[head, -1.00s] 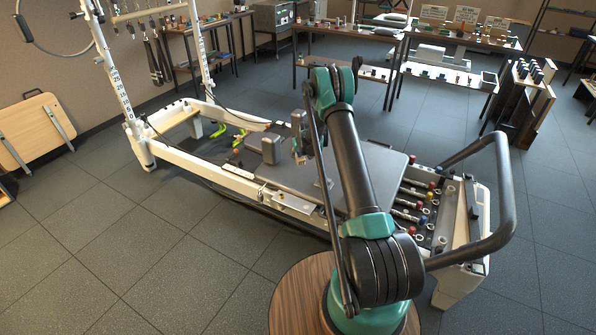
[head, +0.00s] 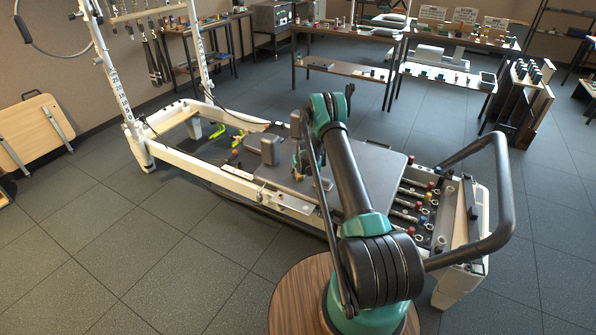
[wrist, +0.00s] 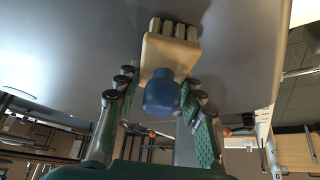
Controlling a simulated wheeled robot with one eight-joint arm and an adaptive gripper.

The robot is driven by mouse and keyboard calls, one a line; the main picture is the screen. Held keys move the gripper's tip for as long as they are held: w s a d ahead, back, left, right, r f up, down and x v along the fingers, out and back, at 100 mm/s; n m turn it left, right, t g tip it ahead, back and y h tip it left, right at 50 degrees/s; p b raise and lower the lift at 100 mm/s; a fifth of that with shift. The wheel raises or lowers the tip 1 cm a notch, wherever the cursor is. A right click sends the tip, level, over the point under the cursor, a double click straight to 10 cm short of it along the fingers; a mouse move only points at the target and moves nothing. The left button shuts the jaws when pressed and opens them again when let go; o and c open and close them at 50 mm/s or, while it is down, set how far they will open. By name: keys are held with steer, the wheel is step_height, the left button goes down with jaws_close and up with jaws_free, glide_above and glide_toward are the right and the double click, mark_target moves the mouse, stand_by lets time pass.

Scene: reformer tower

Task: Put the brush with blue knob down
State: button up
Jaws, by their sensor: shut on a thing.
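The brush (wrist: 170,54) shows in the wrist view with a cream block, short pale bristles at its far end and a blue knob (wrist: 162,93) towards me. My gripper (wrist: 158,86) is shut on the brush around the knob, one green-padded finger on each side. The bristles lie against or just off the large grey surface of the reformer carriage; I cannot tell if they touch. In the head view my gripper is low over the carriage (head: 376,170), partly hidden by my arm, and the brush cannot be made out there.
The white reformer frame (head: 190,163) runs around the carriage. A grey block (head: 268,150) stands up at the carriage's left. Springs with coloured knobs (head: 418,205) and a dark bar (head: 505,195) are at the right. The carriage's right part looks clear.

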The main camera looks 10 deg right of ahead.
steer(key=shift+f, duration=0.1)
steer(key=o, duration=1)
steer(key=v, duration=2.8)
steer(key=s+r+m+g, duration=0.1)
steer(key=s+r, duration=0.9)
steer(key=s, duration=0.4)
steer(key=shift+m+g+h, duration=0.4)
steer(key=shift+h, duration=0.1)
steer(key=s, duration=0.9)
steer(key=s+d, duration=0.1)
steer(key=s, duration=0.9)
steer(key=s+d+r, duration=0.1)
steer(key=s, duration=0.9)
steer(key=shift+s, duration=0.25)
